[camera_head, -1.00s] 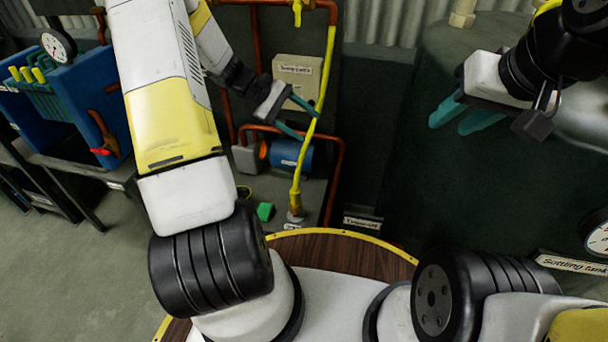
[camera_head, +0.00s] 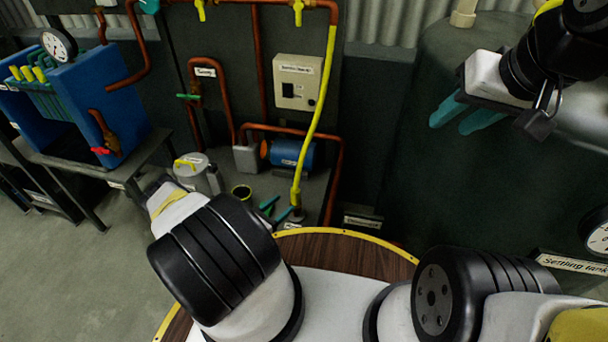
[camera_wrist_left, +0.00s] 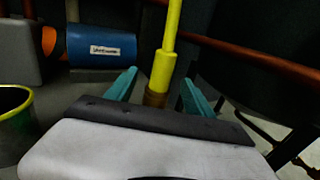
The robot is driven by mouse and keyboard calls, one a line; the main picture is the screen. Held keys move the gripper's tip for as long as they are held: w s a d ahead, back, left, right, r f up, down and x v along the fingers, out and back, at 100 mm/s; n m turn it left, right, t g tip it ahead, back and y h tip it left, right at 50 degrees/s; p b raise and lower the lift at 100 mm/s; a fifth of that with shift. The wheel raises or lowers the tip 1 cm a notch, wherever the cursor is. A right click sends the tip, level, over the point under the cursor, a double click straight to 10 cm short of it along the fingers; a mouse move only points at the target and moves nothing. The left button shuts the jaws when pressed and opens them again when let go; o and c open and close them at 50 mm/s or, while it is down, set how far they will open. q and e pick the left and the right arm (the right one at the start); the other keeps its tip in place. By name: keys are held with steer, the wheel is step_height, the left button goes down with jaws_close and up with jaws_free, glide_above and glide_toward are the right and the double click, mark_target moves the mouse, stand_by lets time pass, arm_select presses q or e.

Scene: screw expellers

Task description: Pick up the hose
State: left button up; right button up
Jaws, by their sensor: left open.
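The yellow hose (camera_head: 318,112) hangs from a copper pipe at the top and runs down to a fitting near the floor. My left gripper (camera_head: 279,208) is low, beside the hose's bottom end, with its teal fingers open. In the left wrist view, the hose's lower end (camera_wrist_left: 165,62) shows between the spread fingers of the left gripper (camera_wrist_left: 160,90), above a brownish fitting (camera_wrist_left: 155,99). I cannot tell whether a finger touches it. My right gripper (camera_head: 464,116) is at the upper right, with its fingers apart and empty, far from the hose.
A blue motor (camera_head: 293,153) sits left of the hose, below a beige control box (camera_head: 298,82). Copper pipes (camera_head: 338,180) run around the hose. A dark tank (camera_head: 450,180) stands to the right.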

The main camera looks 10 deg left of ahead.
mark_target(292, 199)
arm_select(q)
steer(key=x, duration=0.7)
steer(key=shift+w+d+f, duration=0.1)
steer(key=shift+d+f, duration=0.25)
steer(key=shift+f, duration=0.05)
steer(key=shift+c, duration=0.2)
jaws_close()
